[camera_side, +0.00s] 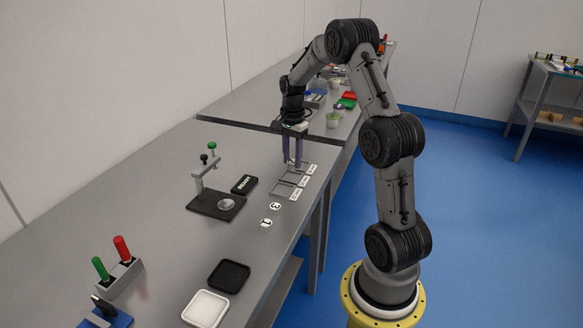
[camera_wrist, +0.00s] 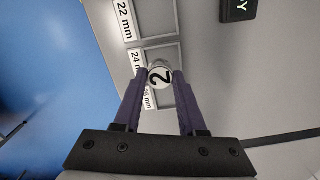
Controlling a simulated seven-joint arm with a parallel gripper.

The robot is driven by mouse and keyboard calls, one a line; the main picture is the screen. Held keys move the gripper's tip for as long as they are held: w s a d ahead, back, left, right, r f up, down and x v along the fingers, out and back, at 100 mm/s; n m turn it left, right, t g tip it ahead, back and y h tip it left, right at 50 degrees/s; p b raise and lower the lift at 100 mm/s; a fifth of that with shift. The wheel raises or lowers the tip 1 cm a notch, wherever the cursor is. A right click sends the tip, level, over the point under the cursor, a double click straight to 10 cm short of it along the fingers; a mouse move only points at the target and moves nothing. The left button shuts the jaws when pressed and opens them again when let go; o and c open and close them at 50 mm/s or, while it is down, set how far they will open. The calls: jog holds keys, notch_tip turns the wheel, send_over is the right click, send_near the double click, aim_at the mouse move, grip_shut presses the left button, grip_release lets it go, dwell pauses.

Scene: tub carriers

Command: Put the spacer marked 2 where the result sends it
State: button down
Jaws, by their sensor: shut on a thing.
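My gripper (camera_side: 292,164) points down over the sorting tray and is shut on the spacer marked 2 (camera_wrist: 160,76), whose numbered face shows between the fingers in the wrist view. The grey tray (camera_side: 283,189) has compartments labelled 22 mm (camera_wrist: 125,20), 24 mm (camera_wrist: 136,64) and 26 mm (camera_wrist: 148,98). In the wrist view the spacer overlaps the area by the 24 mm and 26 mm compartments; its height above them cannot be told. The gauge (camera_side: 199,186) has a black base with a round silver plate (camera_side: 227,204). Its black display (camera_side: 244,185) appears to read READY.
Spacers marked 3 (camera_side: 275,206) and 1 (camera_side: 266,223) lie on the bench in front of the tray. A black dish (camera_side: 229,274) and a white dish (camera_side: 205,308) stand nearer. A holder with green and red handles (camera_side: 121,277) is at the left. Bench between gauge and dishes is clear.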

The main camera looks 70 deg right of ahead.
aim_at(291, 160)
jog(key=shift+w+d+f, duration=0.25)
jog(key=shift+f, duration=1.65)
jog(key=shift+f, duration=0.15)
jog(key=shift+c, duration=2.4)
grip_release()
